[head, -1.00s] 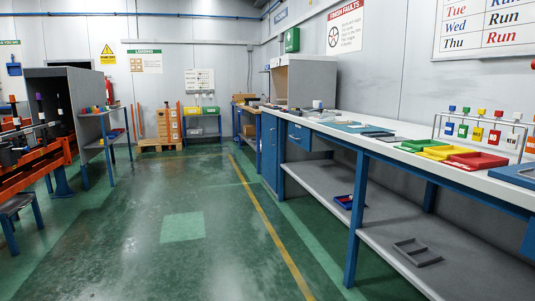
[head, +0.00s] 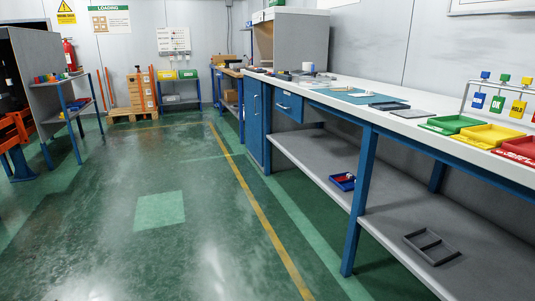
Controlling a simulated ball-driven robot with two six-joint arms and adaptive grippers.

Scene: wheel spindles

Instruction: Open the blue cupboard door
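The blue cupboard door (head: 253,121) is under the far end of the long workbench (head: 400,113), right of the picture's middle. It is a tall blue panel with a light vertical handle (head: 255,105) on it. I see it at a slant, and it looks shut. A blue drawer (head: 289,106) with a light handle sits to its right, under the bench top. Neither of my grippers shows in the head view.
The green floor (head: 110,240) left of the bench is clear, with a yellow line (head: 258,207) along it. Blue bench legs (head: 358,200) and a grey lower shelf (head: 385,195) stand on the right. A small table (head: 75,110) stands at left.

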